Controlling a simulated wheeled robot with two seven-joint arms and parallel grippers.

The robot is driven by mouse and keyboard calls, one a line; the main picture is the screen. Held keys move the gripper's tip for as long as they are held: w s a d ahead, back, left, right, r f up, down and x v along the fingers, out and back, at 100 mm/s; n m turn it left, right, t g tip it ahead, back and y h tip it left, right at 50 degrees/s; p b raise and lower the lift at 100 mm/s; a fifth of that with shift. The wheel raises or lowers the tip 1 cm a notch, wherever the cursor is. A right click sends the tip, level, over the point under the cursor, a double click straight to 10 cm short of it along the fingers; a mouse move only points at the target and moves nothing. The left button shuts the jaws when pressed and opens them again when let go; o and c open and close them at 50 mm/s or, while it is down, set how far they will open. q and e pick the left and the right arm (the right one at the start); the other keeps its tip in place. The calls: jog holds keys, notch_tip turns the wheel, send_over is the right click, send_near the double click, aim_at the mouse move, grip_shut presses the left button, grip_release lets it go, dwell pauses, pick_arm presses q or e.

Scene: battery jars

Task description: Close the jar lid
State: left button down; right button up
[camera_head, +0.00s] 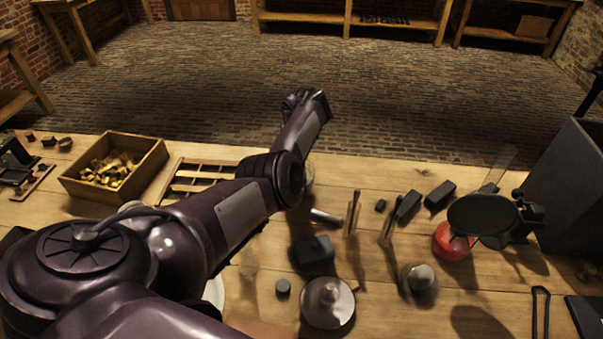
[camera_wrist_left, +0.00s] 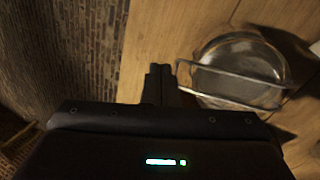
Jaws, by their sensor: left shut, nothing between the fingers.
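A round glass jar (camera_wrist_left: 240,48) stands on the table in the left wrist view, right of my left gripper (camera_wrist_left: 160,84). A thin wire loop (camera_wrist_left: 238,78) crosses over its round top. I cannot tell whether the lid sits flat or is raised. My left fingers are together and empty, with their tips beside the left end of the loop; I cannot tell whether they touch it. In the head view, my left arm reaches across the table, and a sliver of glass (camera_head: 308,180) shows beside its joint. My left fingers cannot be made out there. My right gripper is not in view.
A wooden box of brass pieces (camera_head: 115,168) and a slatted wooden rack (camera_head: 198,176) stand at the left. Dark blocks (camera_head: 440,195), a red-based object (camera_head: 452,243) and a round metal dish (camera_head: 328,304) stand on the table (camera_head: 380,300). A large grey box (camera_head: 570,190) is at the right.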

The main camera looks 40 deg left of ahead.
pick_arm(q)
jog(key=shift+f, duration=0.15)
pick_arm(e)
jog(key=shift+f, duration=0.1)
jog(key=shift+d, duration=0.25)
